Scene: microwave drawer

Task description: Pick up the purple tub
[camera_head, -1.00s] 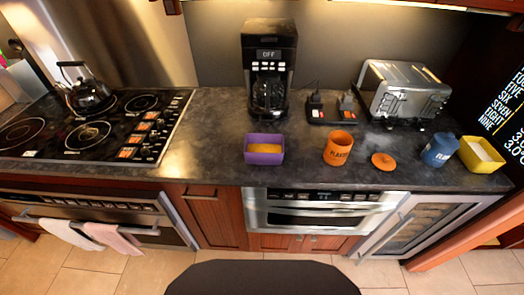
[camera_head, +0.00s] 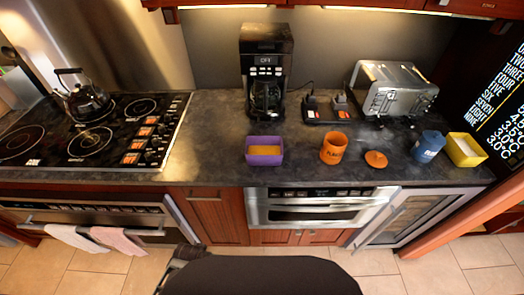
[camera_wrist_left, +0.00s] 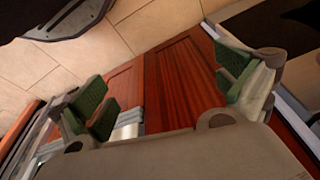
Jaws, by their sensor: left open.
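The purple tub (camera_head: 264,159) stands upright on the dark stone counter, with something orange-yellow inside it. It is near the counter's front edge, below the coffee maker. My left gripper (camera_wrist_left: 165,97) is open and empty in the left wrist view, its green pads wide apart in front of red-brown cabinet doors. In the head view, a dark part of my left arm (camera_head: 182,262) shows at the bottom, below counter height and well short of the tub. The tub is not in the left wrist view. My right gripper is in neither view.
An orange canister (camera_head: 333,149), its lid (camera_head: 376,159), a blue canister (camera_head: 427,147) and a yellow tub (camera_head: 465,150) stand to the right. Behind are a coffee maker (camera_head: 266,75) and toaster (camera_head: 393,90). A stove (camera_head: 100,130) is left. Counter beside the tub is clear.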

